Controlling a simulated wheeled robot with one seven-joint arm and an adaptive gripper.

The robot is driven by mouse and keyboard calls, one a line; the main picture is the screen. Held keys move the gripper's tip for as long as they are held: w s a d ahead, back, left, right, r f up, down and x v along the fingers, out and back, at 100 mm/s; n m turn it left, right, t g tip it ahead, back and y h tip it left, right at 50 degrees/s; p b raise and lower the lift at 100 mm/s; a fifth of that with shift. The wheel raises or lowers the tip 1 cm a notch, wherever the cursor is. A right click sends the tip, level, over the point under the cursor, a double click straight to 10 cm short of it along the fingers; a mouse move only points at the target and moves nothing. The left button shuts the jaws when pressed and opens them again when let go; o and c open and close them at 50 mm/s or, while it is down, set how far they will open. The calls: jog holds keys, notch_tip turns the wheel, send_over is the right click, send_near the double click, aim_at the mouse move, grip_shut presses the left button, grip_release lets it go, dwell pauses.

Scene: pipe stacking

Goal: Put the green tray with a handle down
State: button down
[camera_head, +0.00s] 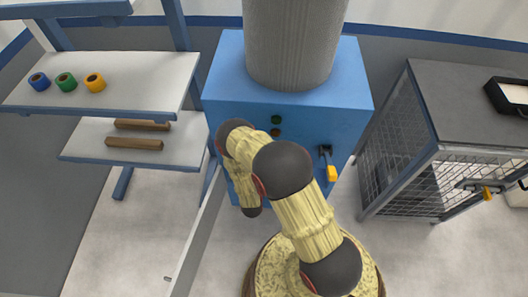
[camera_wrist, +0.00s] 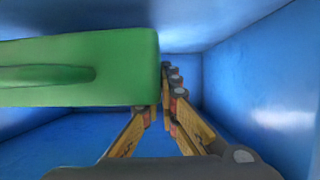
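The green tray (camera_wrist: 110,60) fills the left of the wrist view, with a long rounded handle shape on the face toward me. My gripper (camera_wrist: 160,110) has yellow fingers that close in to a narrow gap at the tray's right end. One finger passes out of sight behind the tray and the other runs along its right end, so it looks shut on the tray's edge; the contact itself is hidden. The tray is inside a blue-walled space.
A blue cabinet (camera_head: 223,87) with a grey cylinder (camera_head: 293,40) stands ahead of my arm. Shelves at left hold coloured rings (camera_head: 66,82) and brown bars (camera_head: 134,143). A dark-topped mesh cabinet (camera_head: 470,100) stands at right. Blue walls (camera_wrist: 255,75) enclose the wrist view.

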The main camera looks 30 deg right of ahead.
jog(key=w+d+b, duration=0.1)
jog(key=w+d, duration=0.1)
jog(key=w, duration=0.1)
jog(key=w+d+b, duration=0.1)
jog(key=w+d, duration=0.1)
jog(key=w, duration=0.1)
jog(key=w+d+b, duration=0.1)
jog(key=w+d, duration=0.1)
jog(key=shift+w, duration=0.4)
jog(key=shift+w+d+f+b, duration=0.1)
jog(key=shift+f+b, duration=0.45)
jog(key=shift+f, duration=0.35)
jog(key=shift+w+d+f+b, duration=0.1)
jog(key=shift+f+b, duration=0.45)
jog(key=shift+f, duration=0.3)
jog(key=shift+f, duration=0.15)
jog(key=c, duration=2.1)
grip_release()
jog(key=shift+o, duration=0.3)
jog(key=shift+s+a+r, duration=0.15)
jog(key=shift+s+r, duration=0.05)
jog(key=p+v, duration=0.4)
jog(key=v, duration=0.7)
jog(key=shift+s+a+r, duration=0.15)
jog(key=shift+s+r, duration=0.05)
